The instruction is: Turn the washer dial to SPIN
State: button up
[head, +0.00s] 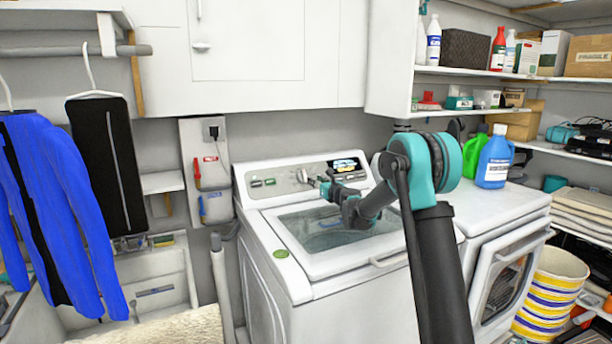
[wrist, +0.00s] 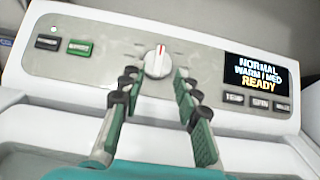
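The washer (head: 320,225) stands below the white wall cabinets, with its control panel at the back. The round light-coloured dial (wrist: 158,61) has a red mark at its top in the wrist view. The display (wrist: 262,75) right of the dial reads NORMAL, WARM / MED, READY. My gripper (wrist: 156,78) is open, with one finger on each side of the dial's lower part and gaps visible to both. In the head view my gripper (head: 318,183) is at the panel. Whether the fingers touch the dial cannot be told.
A dark button (wrist: 47,43) and a green button (wrist: 80,48) sit left of the dial. Several buttons, one labelled SPIN (wrist: 261,104), lie under the display. A dryer (head: 500,235) with a blue bottle (head: 494,160) on top stands at the right.

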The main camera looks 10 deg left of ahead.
aim_at(304, 172)
jog(key=x, duration=0.9)
jog(key=shift+w+a, duration=0.1)
jog(key=shift+w, duration=0.05)
grip_shut()
